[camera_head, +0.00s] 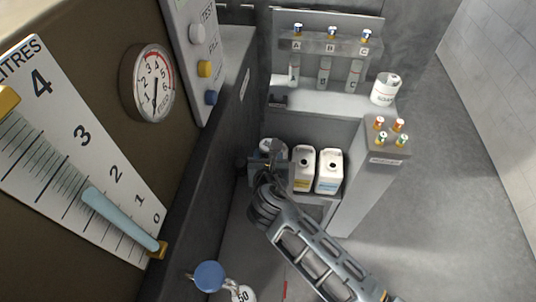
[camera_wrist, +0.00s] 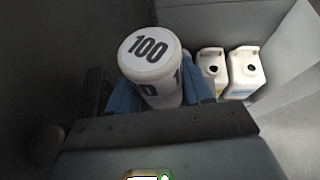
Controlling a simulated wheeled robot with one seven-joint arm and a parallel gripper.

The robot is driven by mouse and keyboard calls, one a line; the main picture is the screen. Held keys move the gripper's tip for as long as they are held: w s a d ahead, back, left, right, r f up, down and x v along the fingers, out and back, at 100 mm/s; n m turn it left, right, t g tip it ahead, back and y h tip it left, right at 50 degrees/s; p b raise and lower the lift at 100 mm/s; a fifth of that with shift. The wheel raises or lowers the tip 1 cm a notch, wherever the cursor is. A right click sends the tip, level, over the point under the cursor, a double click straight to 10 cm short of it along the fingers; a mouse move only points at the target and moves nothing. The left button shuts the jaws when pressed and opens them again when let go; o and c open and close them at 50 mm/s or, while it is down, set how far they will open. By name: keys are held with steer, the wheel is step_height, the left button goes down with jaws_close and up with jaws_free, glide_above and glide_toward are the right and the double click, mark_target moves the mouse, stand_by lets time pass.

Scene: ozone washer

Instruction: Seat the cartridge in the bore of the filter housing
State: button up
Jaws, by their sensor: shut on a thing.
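The cartridge (camera_wrist: 150,50) is a white cylinder with a black "100" on its round end and more print on its side. My gripper (camera_wrist: 162,92) is shut on it, with a blue finger on each side. In the head view my gripper (camera_head: 268,160) is low, left of two white jugs, and mostly hides what it holds. A white round shape (camera_head: 272,146) shows just beyond it, probably the cartridge. I cannot pick out the filter housing or its bore with certainty in either view.
Two white jugs (camera_head: 328,171) stand right of my gripper; they also show in the wrist view (camera_wrist: 244,72). A dark wall with a gauge (camera_head: 147,84) is at left. A blue-topped item (camera_head: 209,276) and a white piece marked "50" (camera_head: 243,294) are at the bottom.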

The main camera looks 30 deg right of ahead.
steer(key=shift+f, duration=0.5)
steer(key=o, duration=1.3)
steer(key=shift+s, duration=0.1)
steer(key=v, duration=0.7)
steer(key=shift+s+a+r+b, duration=0.15)
steer(key=shift+s+b, duration=0.1)
steer(key=shift+b, duration=0.05)
